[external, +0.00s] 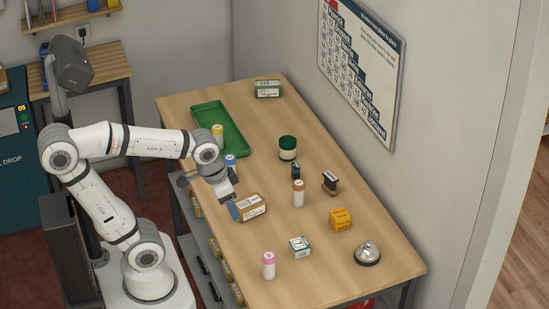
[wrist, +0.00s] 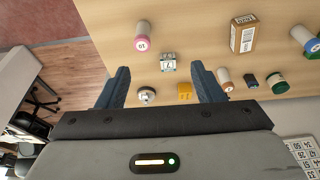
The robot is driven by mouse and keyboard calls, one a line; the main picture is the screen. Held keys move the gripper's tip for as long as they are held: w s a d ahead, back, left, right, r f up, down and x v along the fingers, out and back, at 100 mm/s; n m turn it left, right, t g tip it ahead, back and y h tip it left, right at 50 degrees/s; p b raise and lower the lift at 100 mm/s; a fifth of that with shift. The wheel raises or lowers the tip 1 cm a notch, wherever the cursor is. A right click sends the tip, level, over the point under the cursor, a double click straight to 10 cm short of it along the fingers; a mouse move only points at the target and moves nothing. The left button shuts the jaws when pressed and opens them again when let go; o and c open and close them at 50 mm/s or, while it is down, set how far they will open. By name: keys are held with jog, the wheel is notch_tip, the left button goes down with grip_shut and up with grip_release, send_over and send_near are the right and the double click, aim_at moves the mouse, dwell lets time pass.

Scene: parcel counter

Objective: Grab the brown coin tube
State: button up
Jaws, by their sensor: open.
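The brown coin tube (external: 299,194), a white cylinder with a brown cap, stands upright on the counter right of the cardboard box. In the wrist view the brown coin tube (wrist: 224,76) shows just right of the right finger. My gripper (external: 233,205) hangs over the counter's near side by the cardboard box, left of the brown tube and apart from it. In the wrist view my gripper (wrist: 160,68) has its fingers spread wide with nothing held between them.
The cardboard box (external: 252,207) lies between my gripper and the tube. A green tray (external: 235,140) lies behind.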

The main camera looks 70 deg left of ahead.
jog(key=w+a, duration=0.4)
jog(key=w, duration=0.5)
jog(key=m+g+b, duration=0.2)
jog(key=g, duration=0.1)
send_over(299, 183)
notch_tip(299, 183, down, 14)
jog(key=shift+s+d, duration=0.1)
jog(key=shift+d, duration=0.05)
jog(key=shift+f, duration=0.25)
jog(key=f+p, duration=0.1)
jog(key=f, duration=0.2)
jog(key=f+p, duration=0.1)
jog(key=f, duration=0.3)
jog(key=shift+a+f, duration=0.2)
jog(key=shift+f, duration=0.1)
jog(key=shift+c, duration=0.4)
jog(key=shift+w, duration=0.2)
jog(key=c, duration=1.1)
